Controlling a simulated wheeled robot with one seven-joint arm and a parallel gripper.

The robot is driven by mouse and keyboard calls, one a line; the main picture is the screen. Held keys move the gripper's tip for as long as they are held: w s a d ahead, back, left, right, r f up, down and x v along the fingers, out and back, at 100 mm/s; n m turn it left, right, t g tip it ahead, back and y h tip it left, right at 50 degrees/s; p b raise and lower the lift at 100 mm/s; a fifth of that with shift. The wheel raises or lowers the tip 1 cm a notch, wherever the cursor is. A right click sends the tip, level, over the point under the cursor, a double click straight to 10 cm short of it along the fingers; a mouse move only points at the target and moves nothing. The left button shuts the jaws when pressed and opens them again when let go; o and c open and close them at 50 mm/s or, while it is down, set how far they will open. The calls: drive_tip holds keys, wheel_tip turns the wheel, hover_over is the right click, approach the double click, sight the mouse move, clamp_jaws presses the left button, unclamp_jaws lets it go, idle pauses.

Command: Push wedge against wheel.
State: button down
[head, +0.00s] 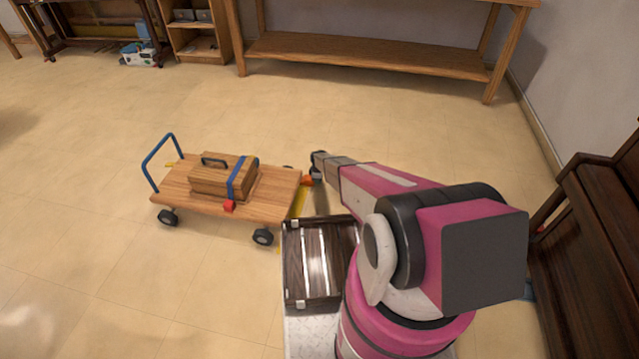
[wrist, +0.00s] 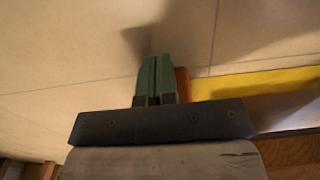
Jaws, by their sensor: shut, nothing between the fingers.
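A wooden cart (head: 180,198) with a blue handle stands left of my arm. Its near right black wheel (head: 263,236) is in plain view; the far right wheel (head: 288,168) shows only a sliver behind the deck. A small orange block (head: 307,181), likely the wedge, is at the cart's right end beside my gripper. In the wrist view an orange edge (wrist: 183,85) shows just right of my fingers, partly hidden by them. My gripper (wrist: 158,58) is shut and empty, low over the floor. I cannot tell whether it touches the orange block.
A yellow floor strip (head: 299,202) runs by the cart's right end. A strapped wooden case (head: 212,181) rides on the cart. A dark case (head: 300,268) lies near my base. A wooden bench (head: 370,52) stands behind; the floor between is clear. A dark piano (head: 605,230) is at right.

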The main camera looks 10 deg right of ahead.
drive_tip(key=shift+w+a, duration=0.3)
drive_tip(key=shift+a, duration=0.55)
drive_tip(key=shift+w+a, duration=0.25)
drive_tip(key=shift+a, duration=0.6)
drive_tip(key=shift+s+d, duration=0.1)
drive_tip(key=shift+d, duration=0.3)
drive_tip(key=shift+r, duration=5)
drive_tip(key=s+d+r+m, duration=0.3)
drive_tip(key=s+r+m, duration=0.1)
drive_tip(key=s+r, duration=0.9)
drive_tip(key=s+d+r+m, duration=0.3)
drive_tip(key=s+r+m, duration=0.2)
drive_tip(key=s+r, duration=0.9)
drive_tip(key=s+d+r+m, duration=0.3)
drive_tip(key=s+r+m, duration=0.2)
drive_tip(key=s+r, duration=0.8)
wheel_tip(320, 180, up, 4)
drive_tip(key=shift+s+f, duration=0.15)
drive_tip(key=shift+f, duration=0.05)
